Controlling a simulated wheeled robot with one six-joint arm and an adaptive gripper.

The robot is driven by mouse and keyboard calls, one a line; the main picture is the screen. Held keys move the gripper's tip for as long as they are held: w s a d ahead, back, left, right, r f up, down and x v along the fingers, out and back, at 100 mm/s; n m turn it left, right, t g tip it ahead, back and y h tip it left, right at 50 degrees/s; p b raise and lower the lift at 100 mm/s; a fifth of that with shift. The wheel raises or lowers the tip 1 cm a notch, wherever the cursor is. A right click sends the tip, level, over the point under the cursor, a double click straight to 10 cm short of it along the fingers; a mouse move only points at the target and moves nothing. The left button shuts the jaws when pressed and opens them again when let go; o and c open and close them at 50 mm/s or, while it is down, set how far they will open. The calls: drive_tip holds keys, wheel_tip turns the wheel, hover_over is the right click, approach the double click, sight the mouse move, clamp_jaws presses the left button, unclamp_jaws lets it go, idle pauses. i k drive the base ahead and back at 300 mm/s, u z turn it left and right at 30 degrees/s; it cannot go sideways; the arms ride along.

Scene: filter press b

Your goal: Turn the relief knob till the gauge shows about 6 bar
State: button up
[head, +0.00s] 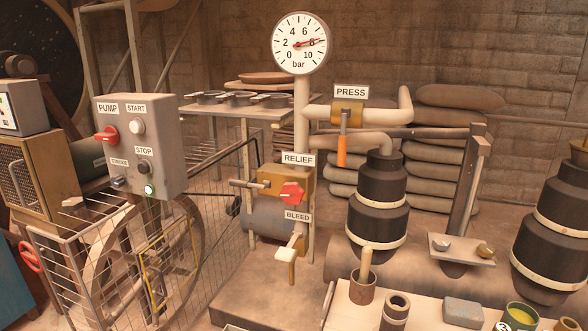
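The round white gauge (299,44) stands on top of the upright pipe and is marked in bar from 0 to 10. Its red needle points right, at about 8. The RELIEF label (298,160) sits above a brass valve block (268,181). A red knob (291,192) is on the front of this block, and a short rod with a grip (245,184) sticks out to its left. I cannot tell for sure which of the two is the relief knob. My gripper is not in view.
Below, the BLEED label (297,216) is above a pale lever (288,256). The PRESS valve's orange-tipped handle (342,150) hangs down at upper right. A grey pump box (140,145) with a green lamp and a wire cage (150,265) stand left. A bench (430,319) crosses the front right.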

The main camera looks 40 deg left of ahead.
sight(292, 193)
drive_tip(key=u, duration=1.55)
